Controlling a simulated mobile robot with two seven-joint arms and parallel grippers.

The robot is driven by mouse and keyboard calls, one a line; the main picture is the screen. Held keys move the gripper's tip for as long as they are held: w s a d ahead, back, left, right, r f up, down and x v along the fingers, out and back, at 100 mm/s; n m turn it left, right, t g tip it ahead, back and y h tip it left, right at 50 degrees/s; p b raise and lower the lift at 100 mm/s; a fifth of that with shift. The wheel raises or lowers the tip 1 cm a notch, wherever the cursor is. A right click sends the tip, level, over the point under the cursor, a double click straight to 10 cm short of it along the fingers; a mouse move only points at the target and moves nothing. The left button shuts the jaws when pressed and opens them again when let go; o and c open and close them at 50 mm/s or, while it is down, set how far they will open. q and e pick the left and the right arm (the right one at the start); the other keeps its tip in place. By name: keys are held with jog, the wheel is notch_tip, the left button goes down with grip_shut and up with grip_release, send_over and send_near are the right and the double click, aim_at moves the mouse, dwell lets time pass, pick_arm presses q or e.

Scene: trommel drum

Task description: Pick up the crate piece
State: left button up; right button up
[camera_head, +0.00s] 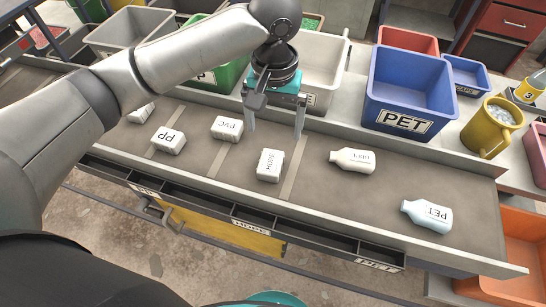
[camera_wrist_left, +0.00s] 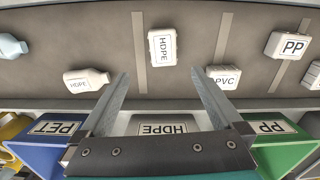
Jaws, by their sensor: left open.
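No piece is labelled as a crate piece; the block-shaped piece marked HDPE (camera_head: 270,165) may be it. This white block lies on the grey belt (camera_head: 320,205), and in the left wrist view it shows beyond the fingertips (camera_wrist_left: 162,46). My left gripper (camera_head: 275,132) is open and empty above the belt's far side, with its fingers pointing down. In the left wrist view the open fingers (camera_wrist_left: 160,74) have nothing between them, and the block is apart from them. My right gripper is not in view.
White blocks marked PVC (camera_head: 227,128) and PP (camera_head: 168,140) lie left of it. An HDPE bottle (camera_head: 353,160) and a PET bottle (camera_head: 428,215) lie right. A blue PET bin (camera_head: 405,122) and a green bin (camera_head: 222,78) stand behind the belt's raised edge.

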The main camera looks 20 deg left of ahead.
pick_arm(q)
send_over(270, 161)
jog(key=f, duration=0.2)
jog(key=f+b, duration=0.1)
jog(key=f, duration=0.1)
jog(key=shift+d+f, duration=0.1)
jog(key=shift+d, duration=0.25)
notch_tip(270, 161, down, 3)
jog(key=shift+w+r, duration=0.1)
jog(key=shift+r, duration=0.05)
jog(key=shift+f+b, duration=0.35)
jog(key=shift+f, duration=0.1)
jog(key=f, duration=0.1)
jog(key=f+b, duration=0.1)
jog(key=f, duration=0.3)
jog(key=shift+a, duration=0.3)
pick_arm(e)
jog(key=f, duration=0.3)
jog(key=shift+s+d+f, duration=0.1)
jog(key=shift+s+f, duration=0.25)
pick_arm(q)
jog(key=c, duration=1.4)
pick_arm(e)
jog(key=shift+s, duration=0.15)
pick_arm(q)
jog(key=shift+r, duration=0.1)
notch_tip(270, 161, up, 20)
jog(key=p, duration=0.4)
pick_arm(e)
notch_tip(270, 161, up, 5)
